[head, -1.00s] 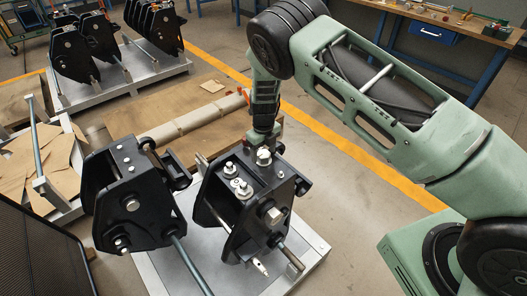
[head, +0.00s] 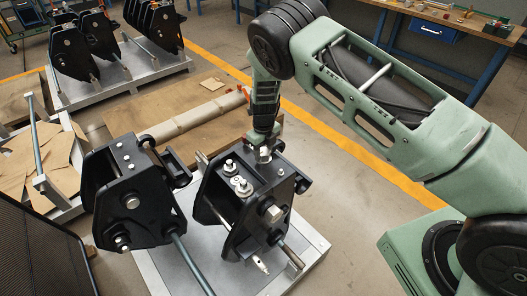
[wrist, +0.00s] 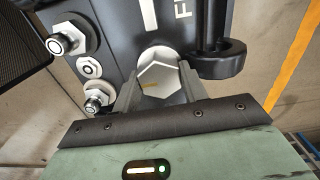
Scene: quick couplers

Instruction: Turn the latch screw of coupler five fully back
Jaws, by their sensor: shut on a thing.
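The coupler under my gripper is the right-hand black one (head: 238,222) on the front pallet. In the wrist view its dark face (wrist: 118,25) carries a white stripe and part of a label starting "F"; the rest is hidden. My gripper (head: 265,156) points down at the coupler's far top edge. In the wrist view, its two fingers are shut on opposite sides of the silver hex head of the latch screw (wrist: 157,76), which has a small yellow mark. The screw's shank is hidden.
Fittings (wrist: 68,38) stand beside the screw, and a black ring-shaped part (wrist: 220,60) is close to the right finger. A second coupler (head: 130,195) stands left on the same pallet (head: 300,272). More couplers (head: 75,50) stand on a back pallet.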

